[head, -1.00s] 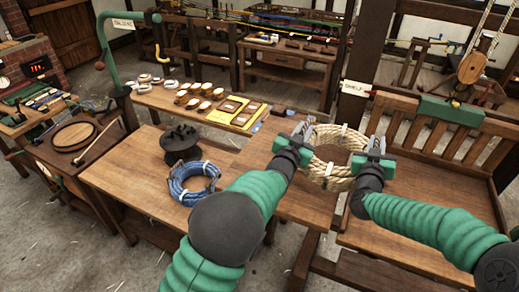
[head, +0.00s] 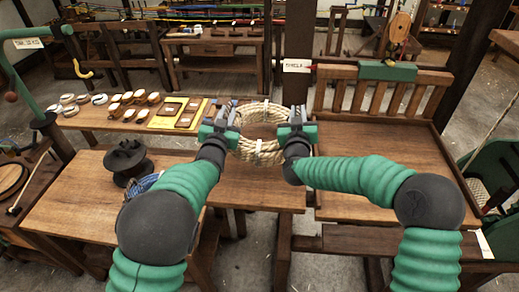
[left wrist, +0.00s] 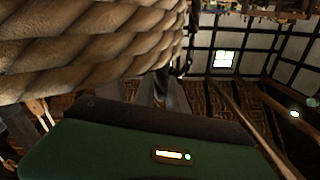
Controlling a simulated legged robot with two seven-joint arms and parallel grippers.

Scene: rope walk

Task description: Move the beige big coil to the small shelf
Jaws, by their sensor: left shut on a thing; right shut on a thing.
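The beige big coil (head: 262,131) is a thick rope ring with white ties, held up in front of me in the head view. My left gripper (head: 227,120) is shut on its left side, and my right gripper (head: 296,123) is shut on its right side. In the left wrist view the rope strands (left wrist: 90,45) fill the upper left, close to the camera. The small shelf (head: 385,170) is the wooden piece with a slatted back at the right, by a white "SHELF" sign (head: 297,66). The coil is to the left of it, over the wooden table's right part.
A dark spool (head: 127,160) and a blue coil (head: 142,187), partly hidden by my left arm, sit on the wooden table (head: 75,200). A back bench (head: 95,113) carries several small items. The shelf's board looks bare. A dark post rises behind it.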

